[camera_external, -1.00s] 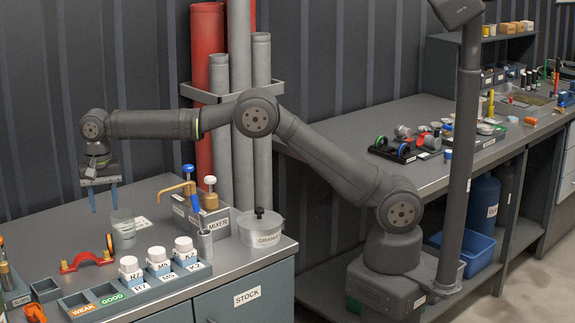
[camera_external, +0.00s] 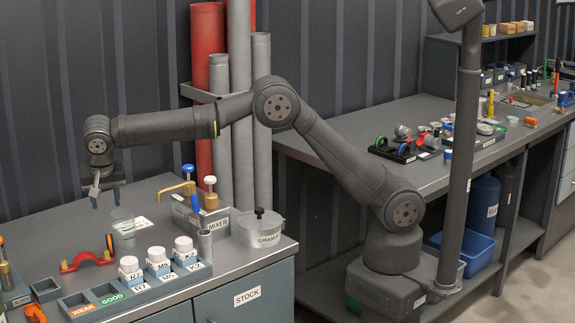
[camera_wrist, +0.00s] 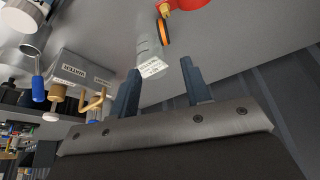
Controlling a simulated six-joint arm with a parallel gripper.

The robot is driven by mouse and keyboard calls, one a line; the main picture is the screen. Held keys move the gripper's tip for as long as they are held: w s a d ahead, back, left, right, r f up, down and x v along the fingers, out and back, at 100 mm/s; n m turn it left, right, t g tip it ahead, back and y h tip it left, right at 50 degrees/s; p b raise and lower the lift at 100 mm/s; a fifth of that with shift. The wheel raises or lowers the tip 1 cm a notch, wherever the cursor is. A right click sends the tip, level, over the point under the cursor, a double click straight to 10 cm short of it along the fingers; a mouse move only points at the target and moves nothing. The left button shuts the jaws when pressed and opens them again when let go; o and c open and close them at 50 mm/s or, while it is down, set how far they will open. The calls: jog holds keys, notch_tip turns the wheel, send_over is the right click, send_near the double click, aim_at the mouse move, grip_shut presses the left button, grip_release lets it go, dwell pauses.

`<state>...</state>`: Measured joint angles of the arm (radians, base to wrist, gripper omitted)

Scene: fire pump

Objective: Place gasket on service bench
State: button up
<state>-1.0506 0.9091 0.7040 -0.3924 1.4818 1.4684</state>
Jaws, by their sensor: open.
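I cannot pick out the gasket for certain in either view. A green ring (camera_external: 381,142) and a blue ring (camera_external: 403,150) stand on a black tray on the long grey bench (camera_external: 345,130) at the right, but what they are is unclear. My gripper (camera_external: 107,199) is open and empty, over the back left of the near bench (camera_external: 255,268), above and slightly left of a clear beaker (camera_external: 122,232).
A red bracket (camera_external: 88,261), lidded jars (camera_external: 158,260), the MIXER block (camera_external: 205,213) and a lidded GRAMA pot (camera_external: 262,230) crowd the near bench. Tall pipes (camera_external: 241,100) stand behind my arm.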

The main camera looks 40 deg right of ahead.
send_over(109, 240)
jog(key=s, duration=0.3)
jog(key=f, duration=1)
jog(key=shift+w+a+f, duration=0.15)
jog(key=shift+w+a, duration=0.05)
jog(key=shift+w, duration=0.05)
jog(key=shift+a+x, duration=0.1)
jog(key=shift+x, duration=1.35)
jog(key=shift+a+x, duration=0.15)
jog(key=shift+x, duration=1.3)
jog(key=shift+w, duration=0.1)
grip_shut()
notch_tip(109, 240, up, 18)
